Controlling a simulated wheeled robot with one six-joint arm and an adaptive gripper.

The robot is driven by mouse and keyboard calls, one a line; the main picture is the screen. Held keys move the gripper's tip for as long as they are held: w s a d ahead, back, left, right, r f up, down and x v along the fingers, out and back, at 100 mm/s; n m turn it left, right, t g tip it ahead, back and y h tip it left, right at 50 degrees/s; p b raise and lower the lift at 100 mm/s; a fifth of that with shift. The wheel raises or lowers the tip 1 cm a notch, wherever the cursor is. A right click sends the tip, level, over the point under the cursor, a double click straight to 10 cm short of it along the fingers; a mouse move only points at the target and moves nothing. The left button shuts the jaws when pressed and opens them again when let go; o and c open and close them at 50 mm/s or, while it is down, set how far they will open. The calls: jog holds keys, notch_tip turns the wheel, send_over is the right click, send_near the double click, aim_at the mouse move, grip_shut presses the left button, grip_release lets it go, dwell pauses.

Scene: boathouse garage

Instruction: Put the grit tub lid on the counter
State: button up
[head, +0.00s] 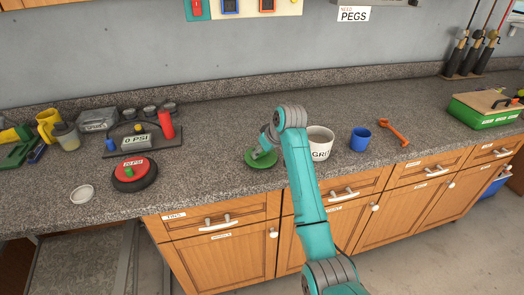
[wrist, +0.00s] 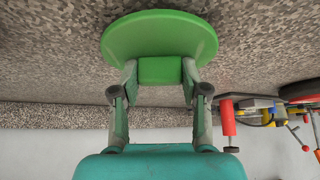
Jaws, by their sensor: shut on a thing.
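The green grit tub lid (head: 262,160) is at the counter surface, left of the white grit tub (head: 321,146), which stands open and upright. In the wrist view the lid (wrist: 160,32) is a round green disc with a block-shaped handle (wrist: 160,70). My gripper (wrist: 160,75) is shut on that handle, one finger on each side. In the head view my gripper (head: 264,148) is over the lid and partly hidden by my arm. The lid looks to be on or just above the speckled counter (head: 225,180); I cannot tell whether it touches.
A blue cup (head: 360,139) and an orange wrench-like tool (head: 393,132) are right of the tub. At left are a red and black round gauge item (head: 134,173), a red cylinder (head: 166,125) and a small white dish (head: 82,194). Counter between the gauge item and lid is clear.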

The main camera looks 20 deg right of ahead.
jog(key=shift+f, duration=0.25)
jog(key=o, duration=1.1)
jog(key=shift+o, duration=0.2)
jog(key=shift+r, duration=0.1)
jog(key=v, duration=1.2)
grip_shut()
dwell(0.4)
